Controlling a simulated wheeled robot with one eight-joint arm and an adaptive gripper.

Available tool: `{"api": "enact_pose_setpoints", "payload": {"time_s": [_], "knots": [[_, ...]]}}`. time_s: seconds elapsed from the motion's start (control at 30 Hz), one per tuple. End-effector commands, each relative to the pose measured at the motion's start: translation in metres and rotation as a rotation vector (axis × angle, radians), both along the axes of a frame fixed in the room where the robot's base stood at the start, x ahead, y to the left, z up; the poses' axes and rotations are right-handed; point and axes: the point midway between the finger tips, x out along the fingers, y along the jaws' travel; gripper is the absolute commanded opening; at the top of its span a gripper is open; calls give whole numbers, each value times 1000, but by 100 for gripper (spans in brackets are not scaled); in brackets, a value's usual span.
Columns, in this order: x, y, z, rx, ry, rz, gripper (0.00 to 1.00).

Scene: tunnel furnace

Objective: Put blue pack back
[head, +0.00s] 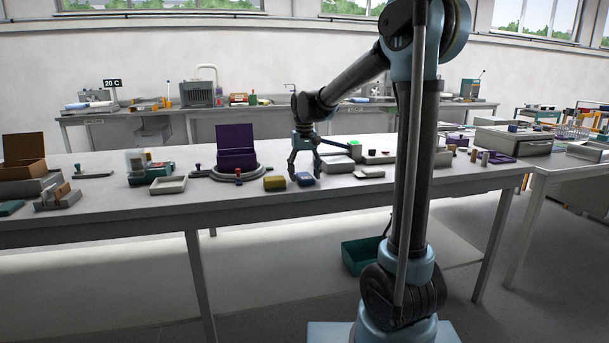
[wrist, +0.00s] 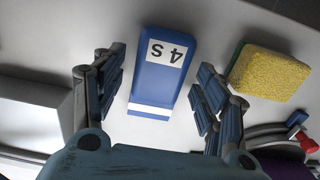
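The blue pack (head: 306,180) lies on the long table, below my gripper (head: 304,168) in the head view. In the wrist view, the blue pack (wrist: 160,75) has a white label with black characters, seen upside down, and a white stripe near its end. My gripper (wrist: 157,95) is open, with one finger on each side of the pack. Gaps show between the fingers and the pack. I cannot tell how high the fingertips are above the table.
A yellow sponge-like block (head: 274,183) lies just left of the pack. Farther left, a purple open box (head: 236,150) stands by a round grey base with a red knob (head: 238,172). A pale block (head: 337,164) is close on the right. The table's front edge is near.

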Motion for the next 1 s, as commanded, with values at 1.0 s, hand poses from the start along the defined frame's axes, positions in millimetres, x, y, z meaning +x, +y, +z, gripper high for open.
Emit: {"api": "enact_pose_setpoints", "payload": {"time_s": [1.0], "knots": [[0,0,109,0,0,0,66]]}}
